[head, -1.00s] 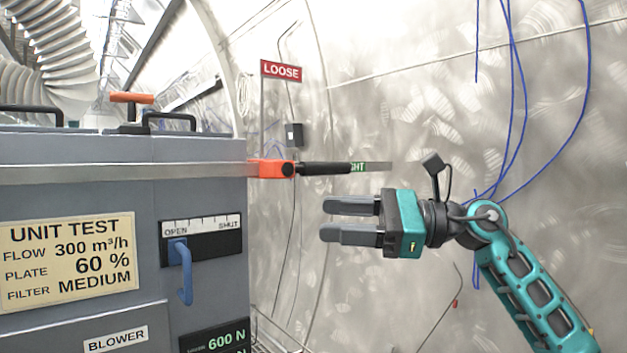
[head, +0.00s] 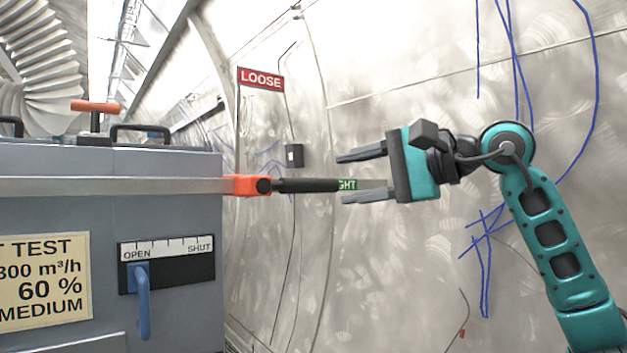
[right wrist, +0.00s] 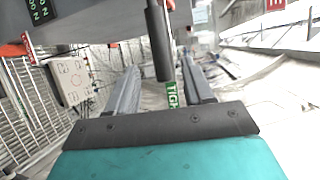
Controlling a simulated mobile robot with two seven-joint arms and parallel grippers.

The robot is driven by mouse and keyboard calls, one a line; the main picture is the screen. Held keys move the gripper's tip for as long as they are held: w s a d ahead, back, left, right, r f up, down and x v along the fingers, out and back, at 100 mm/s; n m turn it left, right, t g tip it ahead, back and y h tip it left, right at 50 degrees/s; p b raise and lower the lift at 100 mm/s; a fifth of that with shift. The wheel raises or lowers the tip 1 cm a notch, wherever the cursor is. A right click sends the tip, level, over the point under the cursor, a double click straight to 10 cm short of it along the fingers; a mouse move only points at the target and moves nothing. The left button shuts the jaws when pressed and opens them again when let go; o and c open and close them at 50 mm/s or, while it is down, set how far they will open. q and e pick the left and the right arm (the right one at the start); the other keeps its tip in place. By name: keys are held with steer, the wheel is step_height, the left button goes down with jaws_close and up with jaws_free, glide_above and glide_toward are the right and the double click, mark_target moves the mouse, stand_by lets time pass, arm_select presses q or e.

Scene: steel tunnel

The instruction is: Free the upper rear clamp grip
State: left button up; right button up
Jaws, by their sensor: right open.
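The clamp has an orange-red pivot block (head: 248,185) at the grey unit's right corner, at the end of a pale metal band. Its black grip (head: 305,186) points level to the right, towards the green TIGHT sign (head: 347,185), which is partly hidden. In the right wrist view the grip (right wrist: 158,45) reaches between the two fingers without clear contact. A red LOOSE sign (head: 261,79) stands higher up. My left gripper is out of view.
The grey unit (head: 60,210) fills the left, with a blue lever (head: 142,300) at OPEN and a black lift handle (head: 140,130) on top. An orange T-handle (head: 95,106) stands there too.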

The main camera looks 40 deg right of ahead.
mark_target(321, 181)
steer(key=p+x, duration=0.2)
steer(key=x, duration=0.4)
steer(key=shift+r, duration=0.15)
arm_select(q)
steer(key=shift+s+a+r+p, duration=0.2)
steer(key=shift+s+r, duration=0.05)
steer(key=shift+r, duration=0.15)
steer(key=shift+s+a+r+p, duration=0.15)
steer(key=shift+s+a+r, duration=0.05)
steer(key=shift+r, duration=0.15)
arm_select(e)
steer(key=shift+w+a+f, duration=0.2)
steer(key=shift+w+f, duration=0.1)
steer(key=shift+w, duration=0.35)
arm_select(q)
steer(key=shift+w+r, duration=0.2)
arm_select(e)
jaws_close()
